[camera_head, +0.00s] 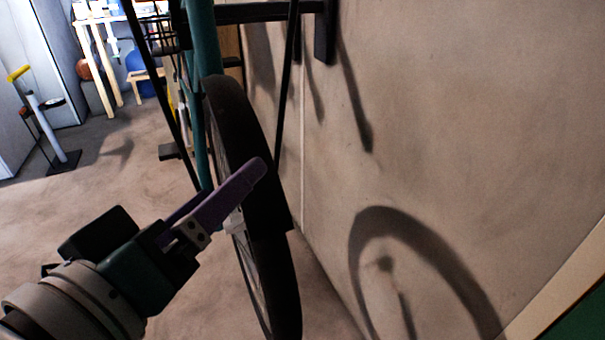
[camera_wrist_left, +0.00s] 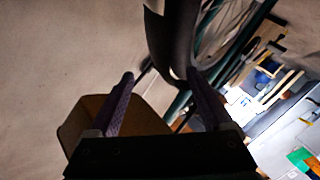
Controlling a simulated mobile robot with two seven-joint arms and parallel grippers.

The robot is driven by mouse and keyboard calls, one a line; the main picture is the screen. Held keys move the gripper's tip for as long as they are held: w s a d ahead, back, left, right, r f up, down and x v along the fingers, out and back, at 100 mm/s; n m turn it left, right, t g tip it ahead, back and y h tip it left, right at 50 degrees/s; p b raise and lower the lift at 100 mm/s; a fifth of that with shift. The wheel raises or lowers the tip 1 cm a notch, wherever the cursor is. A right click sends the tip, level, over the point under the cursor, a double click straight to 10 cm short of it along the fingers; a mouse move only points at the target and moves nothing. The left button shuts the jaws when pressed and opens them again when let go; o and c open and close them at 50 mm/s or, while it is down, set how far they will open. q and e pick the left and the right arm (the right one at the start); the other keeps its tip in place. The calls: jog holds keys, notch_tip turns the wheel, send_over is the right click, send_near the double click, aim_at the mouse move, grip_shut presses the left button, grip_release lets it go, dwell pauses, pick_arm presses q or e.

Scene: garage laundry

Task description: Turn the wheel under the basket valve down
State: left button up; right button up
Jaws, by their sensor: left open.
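The bicycle wheel (camera_head: 275,240) hangs upright close to the wall, with a dark tyre and thin spokes. A wire basket (camera_head: 163,33) shows above and behind it, partly hidden by the bike frame. My left gripper (camera_head: 235,180) is open, its purple fingers at the wheel's side; the nearer finger overlaps the tyre in the picture. In the left wrist view the tyre (camera_wrist_left: 172,40) lies ahead between the two fingertips (camera_wrist_left: 160,76); I cannot tell whether either touches it. I cannot make out the valve. My right gripper is not in view.
The beige wall (camera_head: 460,120) stands close on the right, with the wheel's shadow on it. The teal bike frame (camera_head: 205,50) rises above. A floor pump (camera_head: 45,125) stands far left. Open floor (camera_head: 80,215) lies left of the wheel.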

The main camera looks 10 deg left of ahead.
pick_arm(q)
jog(key=n+t+b, duration=0.1)
jog(key=t+b, duration=0.1)
jog(key=b, duration=0.3)
send_near(263, 181)
jog(key=w, duration=0.1)
jog(key=w+f, duration=0.1)
jog(key=shift+w+a+f+y, duration=0.3)
jog(key=shift+f+y, duration=0.05)
jog(key=shift+y, duration=0.05)
jog(key=w+b, duration=0.1)
jog(key=w, duration=0.2)
jog(key=w+b, duration=0.1)
jog(key=w, duration=0.2)
jog(key=w+d+b, duration=0.1)
jog(key=w, duration=0.2)
jog(key=shift+w+r, duration=0.15)
jog(key=shift+w, duration=0.25)
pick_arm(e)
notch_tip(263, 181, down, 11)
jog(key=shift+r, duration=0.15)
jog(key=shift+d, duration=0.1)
pick_arm(q)
grip_shut()
